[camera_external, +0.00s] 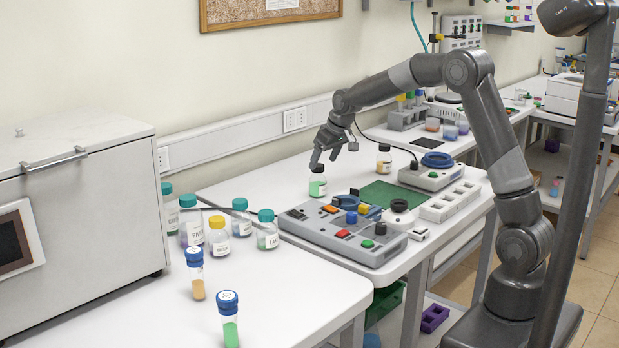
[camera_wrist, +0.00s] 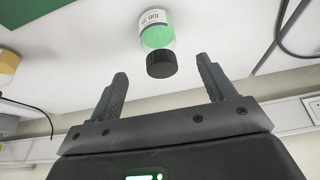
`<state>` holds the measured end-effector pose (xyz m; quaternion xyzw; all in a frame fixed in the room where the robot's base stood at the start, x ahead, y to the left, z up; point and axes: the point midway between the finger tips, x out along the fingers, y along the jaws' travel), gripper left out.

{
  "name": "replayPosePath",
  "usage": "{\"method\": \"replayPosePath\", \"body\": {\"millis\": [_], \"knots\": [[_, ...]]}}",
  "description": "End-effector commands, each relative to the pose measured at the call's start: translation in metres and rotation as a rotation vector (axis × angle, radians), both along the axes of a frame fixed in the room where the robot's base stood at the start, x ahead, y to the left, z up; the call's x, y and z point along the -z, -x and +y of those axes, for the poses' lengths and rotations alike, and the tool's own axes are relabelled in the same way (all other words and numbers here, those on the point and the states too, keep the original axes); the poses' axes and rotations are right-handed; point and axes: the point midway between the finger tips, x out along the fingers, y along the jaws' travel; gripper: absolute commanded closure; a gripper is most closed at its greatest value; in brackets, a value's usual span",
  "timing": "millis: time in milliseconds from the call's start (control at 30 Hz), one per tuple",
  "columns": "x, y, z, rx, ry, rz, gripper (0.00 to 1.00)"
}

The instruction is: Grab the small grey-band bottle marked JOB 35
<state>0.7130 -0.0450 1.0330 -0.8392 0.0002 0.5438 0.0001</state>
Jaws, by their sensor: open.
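A small clear bottle with a black cap, green contents and a white label (camera_external: 317,182) stands on the white table below my gripper. It also shows in the wrist view (camera_wrist: 156,32), upside down in the picture. Its label seems to read JOB with a number I cannot read surely, and I cannot make out the band colour. My gripper (camera_external: 327,154) is open and empty, just above the bottle. In the wrist view the fingers (camera_wrist: 162,82) are spread, with the cap just beyond and between their tips, apart from both.
A similar black-capped bottle with amber contents (camera_external: 384,161) stands to the right. A grey device with buttons (camera_external: 345,232) and a green mat (camera_external: 393,194) lie in front and right. Several teal-capped bottles (camera_external: 267,232) stand at left. The wall runs behind.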

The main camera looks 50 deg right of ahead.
Motion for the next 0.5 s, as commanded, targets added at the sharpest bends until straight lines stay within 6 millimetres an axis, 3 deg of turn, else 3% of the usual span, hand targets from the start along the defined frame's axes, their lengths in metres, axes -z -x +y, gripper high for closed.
{"method": "replayPosePath", "body": {"millis": [100, 367, 500], "knots": [[0.019, -0.008, 0.0, 0.0, 0.0, 0.003, 0.24], [0.037, -0.017, 0.0, 0.0, 0.0, 0.001, 0.24], [0.056, -0.026, 0.0, 0.0, 0.0, 0.003, 0.24]]}}
